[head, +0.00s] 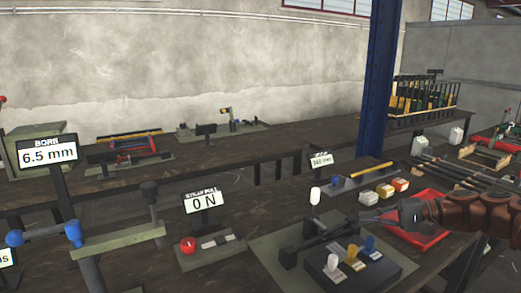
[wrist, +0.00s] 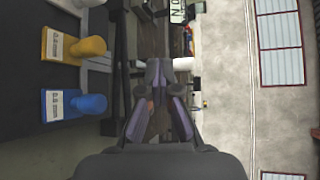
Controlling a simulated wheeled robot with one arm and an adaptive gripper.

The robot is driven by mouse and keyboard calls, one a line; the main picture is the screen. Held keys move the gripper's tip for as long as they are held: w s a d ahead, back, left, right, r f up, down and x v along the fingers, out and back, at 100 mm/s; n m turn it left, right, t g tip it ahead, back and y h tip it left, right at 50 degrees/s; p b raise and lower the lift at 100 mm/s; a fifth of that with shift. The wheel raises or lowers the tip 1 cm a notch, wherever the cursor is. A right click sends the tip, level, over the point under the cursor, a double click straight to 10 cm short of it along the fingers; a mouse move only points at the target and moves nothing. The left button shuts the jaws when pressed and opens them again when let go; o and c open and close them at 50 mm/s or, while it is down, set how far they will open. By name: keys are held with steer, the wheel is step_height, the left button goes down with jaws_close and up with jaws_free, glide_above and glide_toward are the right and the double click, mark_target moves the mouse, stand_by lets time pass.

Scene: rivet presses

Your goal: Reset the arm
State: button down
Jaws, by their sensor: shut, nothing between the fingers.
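My arm reaches in from the right in the head view, bent level, with my gripper (head: 372,216) pointing left above the workbench. Its fingers are together and empty. In the wrist view my gripper (wrist: 159,72) also shows closed at the middle. Below and left of it in the head view is a press fixture with a black block carrying white, yellow and blue knobs. The yellow knob (wrist: 88,47) and the blue knob (wrist: 88,104) show at the left in the wrist view, apart from my gripper.
A red tray (head: 425,240) lies under my arm. Small coloured boxes (head: 385,191) stand just behind my gripper. A "0 N" sign (head: 202,201) and a "6.5 mm" sign (head: 48,155) stand to the left. A blue post (head: 380,80) rises behind. Open air surrounds my gripper.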

steer(key=s+a+r+n+g+h, duration=0.2)
steer(key=s+a+n+g, duration=0.2)
steer(key=s+a, duration=0.7)
steer(key=s+a+f+n+g+h, duration=0.2)
steer(key=s+a+f+h, duration=0.2)
steer(key=s+a, duration=0.35)
steer(key=s+d+f+h, duration=0.5)
steer(key=s+f, duration=0.1)
steer(key=s, duration=0.4)
steer(key=s+d+f+h, duration=0.4)
steer(key=s+d+f, duration=0.1)
steer(key=s, duration=0.5)
step_height(320, 180, up, 13)
steer(key=w+p, duration=0.1)
steer(key=p, duration=1.1)
steer(key=shift+a, duration=0.15)
